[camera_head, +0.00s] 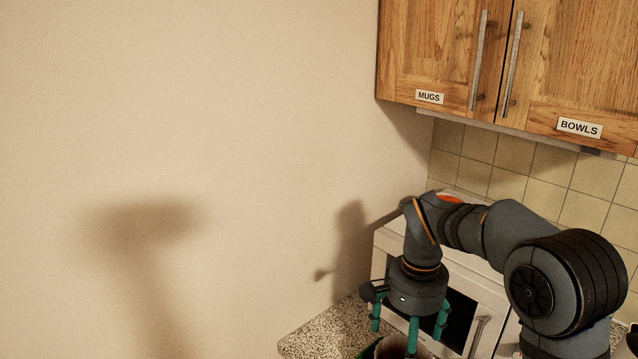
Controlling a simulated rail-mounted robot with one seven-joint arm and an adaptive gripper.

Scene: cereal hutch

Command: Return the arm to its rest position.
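My arm (520,235) reaches over the counter from the lower right, with its wrist bent so the gripper points down. My gripper (408,338) has teal fingers that stand spread apart, with nothing seen clamped between them. A round, dark-rimmed object (385,350) shows just below the fingers at the bottom edge, with a bit of green beside it. It is cut off, so I cannot tell what it is or whether a finger touches it.
A white microwave (468,283) stands close behind my gripper. Wooden cupboards marked MUGS (430,60) and BOWLS (570,70) hang above, doors shut. The speckled counter (318,335) ends at left, by a bare wall (200,120).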

